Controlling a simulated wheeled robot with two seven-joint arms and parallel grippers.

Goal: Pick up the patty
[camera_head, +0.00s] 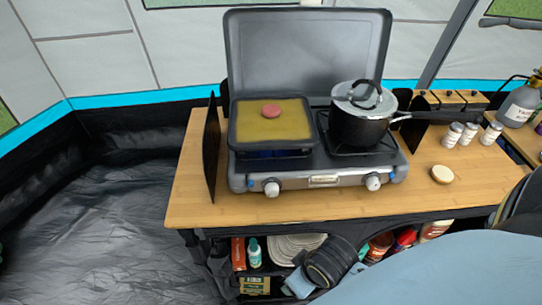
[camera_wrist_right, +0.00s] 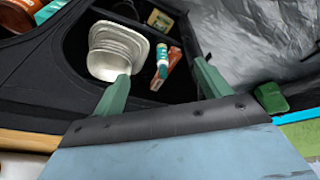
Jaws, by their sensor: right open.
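The patty (camera_head: 271,111) is a small pinkish-red disc. It lies flat on the yellowish surface of a square black griddle pan (camera_head: 301,151) on the left burner of the stove, in the head view. My right gripper (camera_wrist_right: 160,70) shows in the right wrist view with two green fingers spread apart and nothing between them. Beyond the fingers is the shelf under the table, so the gripper is low and away from the patty. The patty is not in the wrist view. My left gripper is not clearly seen.
The grey stove (camera_head: 322,180) has its lid up behind the pans. A lidded black pot (camera_head: 358,128) stands on the right burner, its handle pointing right. A dark upright panel (camera_head: 211,148) stands left of the stove. A pale round disc (camera_head: 442,174) and several small jars sit on the wooden table (camera_head: 190,205).

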